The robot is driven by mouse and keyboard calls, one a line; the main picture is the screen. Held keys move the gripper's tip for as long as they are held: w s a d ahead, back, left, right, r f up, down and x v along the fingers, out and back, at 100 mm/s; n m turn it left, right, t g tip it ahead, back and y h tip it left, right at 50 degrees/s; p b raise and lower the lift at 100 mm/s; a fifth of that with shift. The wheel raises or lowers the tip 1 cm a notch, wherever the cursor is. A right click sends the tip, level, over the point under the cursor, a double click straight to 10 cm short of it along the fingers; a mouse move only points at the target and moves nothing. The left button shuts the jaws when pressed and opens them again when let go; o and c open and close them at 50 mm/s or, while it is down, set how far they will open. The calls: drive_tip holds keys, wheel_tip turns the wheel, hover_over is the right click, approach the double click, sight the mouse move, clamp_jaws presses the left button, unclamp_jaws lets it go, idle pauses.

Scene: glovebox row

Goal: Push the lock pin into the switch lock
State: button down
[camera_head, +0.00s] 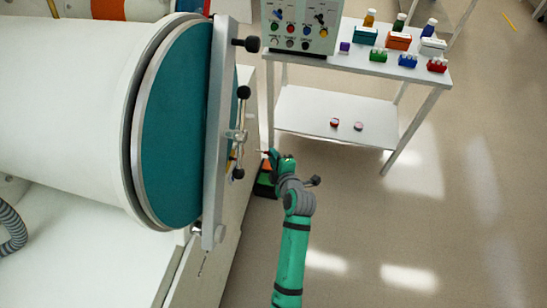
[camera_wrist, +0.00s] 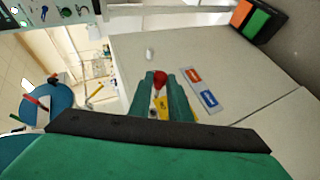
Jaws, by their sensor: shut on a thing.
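My gripper (camera_wrist: 163,92) shows in the wrist view with its two green fingers closed around a small red-headed piece, which looks like the lock pin (camera_wrist: 160,79). A yellow plate (camera_wrist: 162,104) shows between and beyond the fingers, against the pale panel; it may belong to the switch lock, but the fingers hide part of it. I cannot tell whether the pin touches the lock. In the head view my gripper (camera_head: 267,158) is beside the lower side of the white cabinet, right of the round door, and the pin is too small to make out.
A red label (camera_wrist: 193,75) and a blue label (camera_wrist: 208,98) are on the panel. A black box with orange and green faces (camera_wrist: 258,20) is nearby. The teal door (camera_head: 180,125) has a clamp bar (camera_head: 216,130). A trolley (camera_head: 335,115) stands behind; floor at right is clear.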

drive_tip(key=shift+w+a, duration=0.3)
drive_tip(key=shift+a, duration=0.65)
drive_tip(key=shift+w+a, duration=0.25)
drive_tip(key=shift+a, duration=0.7)
drive_tip(key=shift+w+a, duration=0.3)
drive_tip(key=shift+a, duration=0.65)
drive_tip(key=shift+w+a, duration=0.25)
drive_tip(key=shift+a, duration=0.5)
drive_tip(key=shift+w+a, duration=0.25)
drive_tip(key=shift+a, duration=0.55)
drive_tip(key=shift+w+a, duration=0.25)
drive_tip(key=shift+a, duration=0.5)
drive_tip(key=c, duration=1.6)
unclamp_jaws()
drive_tip(key=shift+o, duration=0.2)
drive_tip(key=v, duration=1.1)
drive_tip(key=shift+w+f, duration=0.1)
